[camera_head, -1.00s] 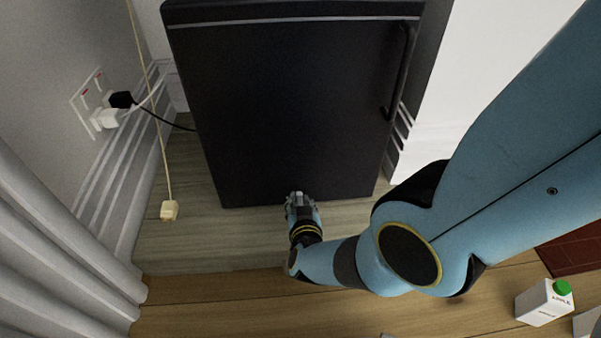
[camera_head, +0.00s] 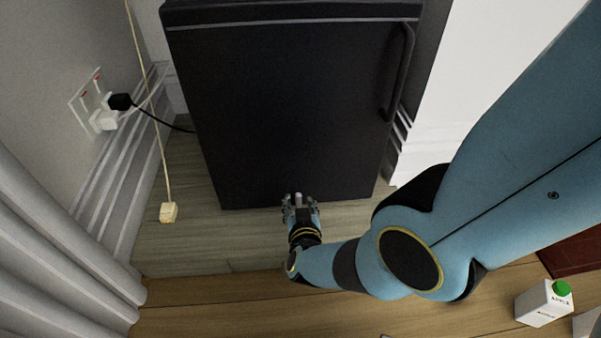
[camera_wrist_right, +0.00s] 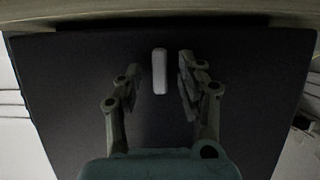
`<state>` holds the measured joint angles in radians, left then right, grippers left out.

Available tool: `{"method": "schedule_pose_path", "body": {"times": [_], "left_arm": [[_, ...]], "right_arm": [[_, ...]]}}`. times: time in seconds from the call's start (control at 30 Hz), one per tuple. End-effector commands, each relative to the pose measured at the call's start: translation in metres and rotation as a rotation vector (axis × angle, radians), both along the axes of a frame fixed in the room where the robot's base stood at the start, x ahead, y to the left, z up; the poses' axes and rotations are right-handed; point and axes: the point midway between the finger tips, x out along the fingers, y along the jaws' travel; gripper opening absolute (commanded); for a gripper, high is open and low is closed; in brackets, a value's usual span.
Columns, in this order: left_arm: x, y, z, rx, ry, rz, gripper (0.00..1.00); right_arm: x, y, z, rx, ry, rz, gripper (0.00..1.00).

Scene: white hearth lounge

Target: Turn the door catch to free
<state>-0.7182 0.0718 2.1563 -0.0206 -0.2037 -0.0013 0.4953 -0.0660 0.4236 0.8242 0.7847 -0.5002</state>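The black fridge door (camera_head: 290,110) stands in front of me, with its handle (camera_head: 398,75) on the right side. The door catch (camera_wrist_right: 159,71) is a small pale grey bar on the dark door face. In the right wrist view it lies lengthwise up and down the picture. It also shows as a small light piece (camera_head: 298,199) low on the door in the head view. My right gripper (camera_wrist_right: 160,78) is open, with one finger on each side of the catch and a visible gap on both sides. It also shows in the head view (camera_head: 300,202). My left gripper is out of view.
A cord with a pale end piece (camera_head: 168,212) hangs at the left. Plugs (camera_head: 118,102) sit in the wall socket, with a black cable behind the fridge. A grey curtain (camera_head: 60,270) is at lower left. An apple carton (camera_head: 543,303) stands at lower right.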

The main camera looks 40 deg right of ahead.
Motion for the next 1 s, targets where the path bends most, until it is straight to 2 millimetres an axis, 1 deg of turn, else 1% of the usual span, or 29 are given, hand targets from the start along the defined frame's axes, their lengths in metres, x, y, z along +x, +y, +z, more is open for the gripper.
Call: {"method": "schedule_pose_path", "body": {"times": [0.1, 0.27, 0.4, 0.6, 0.77, 1.0], "left_arm": [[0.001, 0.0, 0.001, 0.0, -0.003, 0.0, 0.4], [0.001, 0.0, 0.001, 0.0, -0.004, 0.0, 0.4], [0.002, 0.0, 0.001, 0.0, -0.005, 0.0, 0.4], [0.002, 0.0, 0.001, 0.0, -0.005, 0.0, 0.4], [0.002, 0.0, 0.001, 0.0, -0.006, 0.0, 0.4], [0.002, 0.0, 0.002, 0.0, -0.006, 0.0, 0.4]], "right_arm": [[-0.007, 0.004, 0.001, 0.001, 0.0, 0.0, 0.38], [-0.019, 0.011, 0.008, 0.002, -0.001, -0.001, 0.38], [-0.035, 0.022, 0.015, 0.002, 0.001, 0.001, 0.38], [-0.053, 0.033, 0.025, 0.001, 0.001, 0.0, 0.38], [-0.058, 0.036, 0.028, 0.001, 0.001, 0.0, 0.38], [-0.058, 0.036, 0.028, 0.0, 0.001, 0.0, 0.38]]}}
